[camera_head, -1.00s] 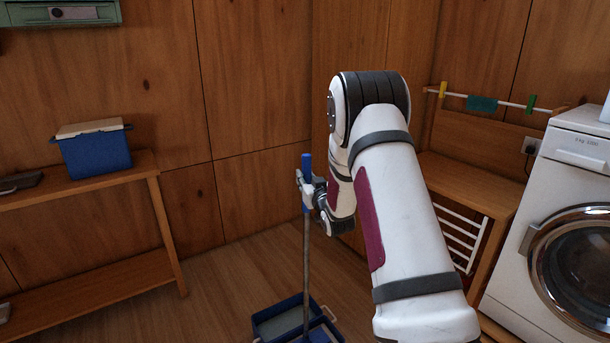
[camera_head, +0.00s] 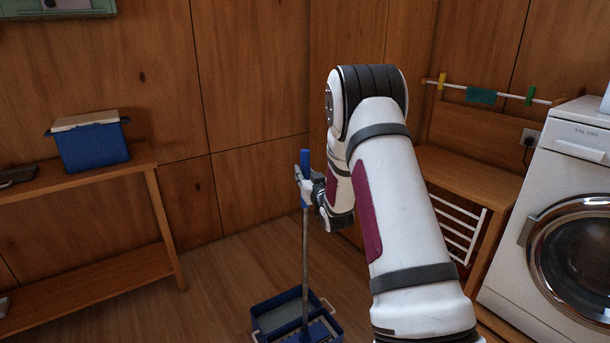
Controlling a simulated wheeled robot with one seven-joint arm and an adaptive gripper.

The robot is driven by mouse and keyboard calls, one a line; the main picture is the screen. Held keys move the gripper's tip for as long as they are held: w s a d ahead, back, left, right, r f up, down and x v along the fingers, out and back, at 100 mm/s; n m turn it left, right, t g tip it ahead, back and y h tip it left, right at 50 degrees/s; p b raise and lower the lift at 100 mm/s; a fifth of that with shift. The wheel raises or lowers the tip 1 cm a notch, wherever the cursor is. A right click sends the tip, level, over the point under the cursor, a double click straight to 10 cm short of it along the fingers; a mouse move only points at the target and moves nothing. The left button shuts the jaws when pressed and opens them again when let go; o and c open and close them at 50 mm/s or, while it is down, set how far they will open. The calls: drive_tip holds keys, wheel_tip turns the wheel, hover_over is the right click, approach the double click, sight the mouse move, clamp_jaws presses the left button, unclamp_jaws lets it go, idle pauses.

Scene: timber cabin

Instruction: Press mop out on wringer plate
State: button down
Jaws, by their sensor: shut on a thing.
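The mop (camera_head: 305,248) stands nearly upright, with a blue grip at its top and a thin metal handle. The handle runs down to a blue mop bucket (camera_head: 266,314) on the floor. A grey panel shows in the bucket's far part, and a blue perforated wringer plate (camera_head: 319,331) shows in the near part, at the foot of the handle. The mop head is cut off or hard to make out at the picture's lower edge, so I cannot tell how it touches the plate.
A wooden shelf (camera_head: 95,178) with a blue cooler box (camera_head: 92,146) stands at the left. A wooden bench (camera_head: 455,172) and a white washing machine (camera_head: 560,215) stand at the right. The wood floor (camera_head: 215,290) left of the bucket is clear.

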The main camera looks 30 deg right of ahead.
drive_tip(key=shift+f+b, duration=0.4)
drive_tip(key=shift+f, duration=0.3)
idle(1.5)
